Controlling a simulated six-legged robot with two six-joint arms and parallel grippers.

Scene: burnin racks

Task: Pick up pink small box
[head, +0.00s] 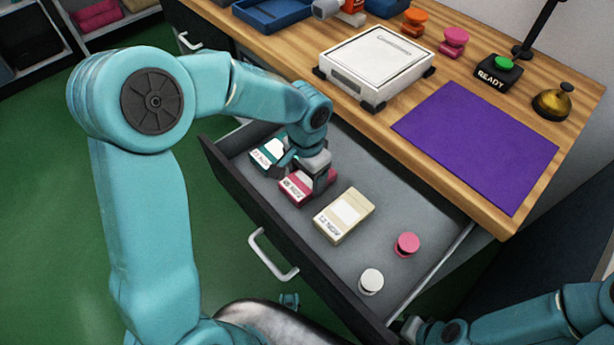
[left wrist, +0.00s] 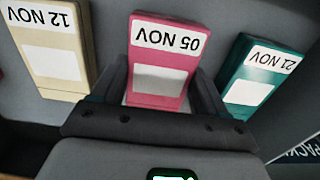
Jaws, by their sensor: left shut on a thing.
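The pink small box (head: 297,188) lies in the open drawer, labelled "05 NOV" in the left wrist view (left wrist: 165,55). My left gripper (head: 318,180) reaches down into the drawer and is shut on this box, with one finger on each side of it in the wrist view. The gripper partly covers the box in the head view. I cannot tell whether the box is clear of the drawer floor. My right arm shows at the lower right of the head view; its dark end (head: 412,326) is too unclear to read.
A teal box (head: 267,153) and a cream box (head: 344,214) flank the pink one closely. A pink round piece (head: 406,244) and a white one (head: 371,281) stand in the drawer's near right part. The drawer front (head: 250,205) and wooden desktop edge (head: 440,190) border it.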

